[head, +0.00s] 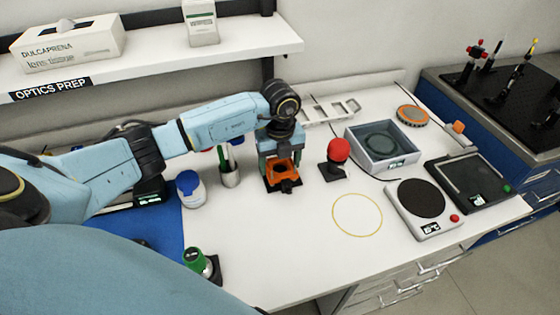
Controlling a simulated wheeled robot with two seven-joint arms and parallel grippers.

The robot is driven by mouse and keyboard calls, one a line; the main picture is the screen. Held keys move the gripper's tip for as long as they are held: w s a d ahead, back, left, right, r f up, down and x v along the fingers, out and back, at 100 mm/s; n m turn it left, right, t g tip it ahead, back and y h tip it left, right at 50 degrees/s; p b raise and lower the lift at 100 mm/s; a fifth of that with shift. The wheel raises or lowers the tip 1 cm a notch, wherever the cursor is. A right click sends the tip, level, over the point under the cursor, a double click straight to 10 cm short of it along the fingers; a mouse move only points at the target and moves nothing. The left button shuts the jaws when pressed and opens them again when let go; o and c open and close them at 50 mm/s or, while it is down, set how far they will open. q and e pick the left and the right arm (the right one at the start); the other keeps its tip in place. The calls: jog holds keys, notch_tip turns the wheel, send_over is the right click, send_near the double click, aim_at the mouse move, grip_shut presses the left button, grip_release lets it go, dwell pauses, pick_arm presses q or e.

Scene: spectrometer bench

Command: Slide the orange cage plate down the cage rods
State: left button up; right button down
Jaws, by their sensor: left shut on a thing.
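The orange cage plate (283,171) is in the middle of the head view, low over a dark base (285,187) on the white bench. My left gripper (281,158) reaches down from above and is shut on the orange plate. The cage rods are mostly hidden by the gripper and the plate, so I cannot tell how far down them the plate sits. My right gripper is not in view.
A red-knobbed device (337,151) stands close to the right. A grey basin (384,146) and a hotplate (424,208) are farther right. Bench is clear in front.

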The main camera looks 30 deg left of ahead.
pick_arm(q)
jog(key=o, duration=1.1)
notch_tip(320, 180, up, 12)
dwell(0.5)
